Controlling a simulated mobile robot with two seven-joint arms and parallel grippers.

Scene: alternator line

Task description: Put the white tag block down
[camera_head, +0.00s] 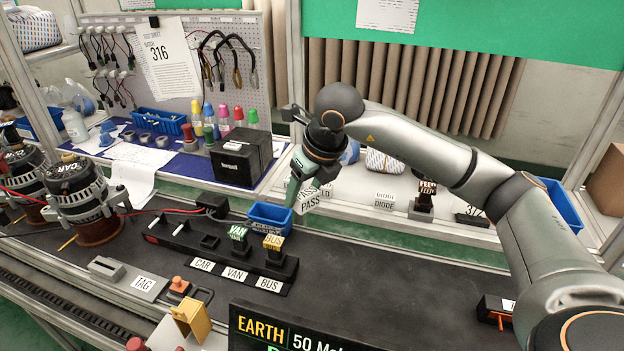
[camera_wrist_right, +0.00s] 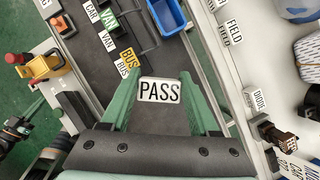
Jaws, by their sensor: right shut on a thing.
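The white tag block (camera_head: 310,204) reads PASS and is in the jaws of my right gripper (camera_head: 298,188), above the rear edge of the dark conveyor. In the wrist view the block (camera_wrist_right: 160,91) sits between the two green fingers of the right gripper (camera_wrist_right: 161,76), with its lettering facing the camera. A grey plate labelled TAG (camera_head: 142,283) lies at the front left of the conveyor, well away from the gripper.
A black rack labelled CAR, VAN and BUS (camera_head: 235,275) holds a green VAN block (camera_head: 238,235) and a yellow BUS block (camera_head: 273,243). A blue bin (camera_head: 270,217) stands behind it. Alternators (camera_head: 82,200) stand at left.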

